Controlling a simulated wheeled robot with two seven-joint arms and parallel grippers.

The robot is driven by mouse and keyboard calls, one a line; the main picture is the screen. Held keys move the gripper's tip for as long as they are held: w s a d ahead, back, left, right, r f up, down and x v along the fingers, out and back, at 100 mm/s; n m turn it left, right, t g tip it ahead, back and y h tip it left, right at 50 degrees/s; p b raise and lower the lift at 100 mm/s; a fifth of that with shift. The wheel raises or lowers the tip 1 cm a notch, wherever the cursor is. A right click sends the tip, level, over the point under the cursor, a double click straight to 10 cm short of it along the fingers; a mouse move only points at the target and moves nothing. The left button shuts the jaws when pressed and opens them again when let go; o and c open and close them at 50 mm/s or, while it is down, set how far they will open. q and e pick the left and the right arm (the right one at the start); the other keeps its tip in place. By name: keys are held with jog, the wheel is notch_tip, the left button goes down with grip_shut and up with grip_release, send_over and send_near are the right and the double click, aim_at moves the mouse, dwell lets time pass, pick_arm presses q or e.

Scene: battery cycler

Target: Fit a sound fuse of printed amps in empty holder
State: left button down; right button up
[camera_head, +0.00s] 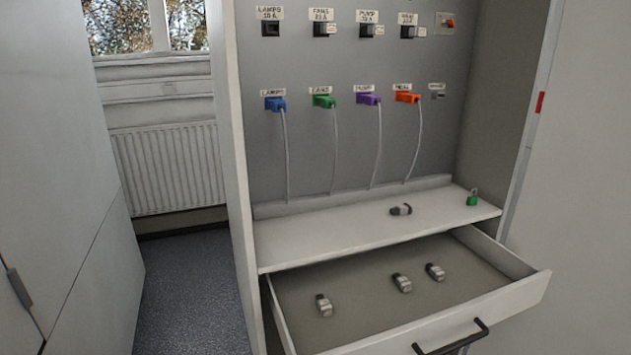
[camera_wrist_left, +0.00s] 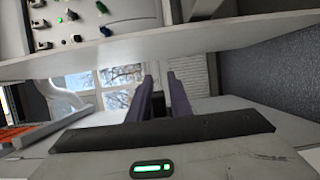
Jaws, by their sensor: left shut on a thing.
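The fuse holders form the cabinet's top row. The LAMPS holder (camera_head: 271,29), its label seeming to read 10 A, shows only a dark body and looks empty. The FANS (camera_head: 322,30), PUMP (camera_head: 370,30) and HEAT (camera_head: 411,32) holders each show a pale piece beside the dark body. Three pale-and-dark fuses lie in the open drawer: left (camera_head: 324,305), middle (camera_head: 402,283) and right (camera_head: 435,271). A darker fuse-like piece (camera_head: 401,210) lies on the shelf. My left gripper (camera_wrist_left: 161,80) has its fingers close together; what they grip cannot be made out. My right gripper is out of view.
Blue (camera_head: 275,104), green (camera_head: 324,101), purple (camera_head: 368,99) and orange (camera_head: 407,97) plugs trail cables below the holders. A red switch (camera_head: 449,22) is at top right. A green padlock (camera_head: 472,198) stands on the shelf (camera_head: 330,232). The open drawer (camera_head: 430,326) juts forward.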

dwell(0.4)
pick_arm(q)
jog(key=w+d+r+m+g+h, duration=0.3)
jog(key=d+m+g+h, duration=0.4)
jog(key=h, duration=0.7)
jog(key=shift+d+m, duration=1.15)
jog(key=shift+m, duration=0.75)
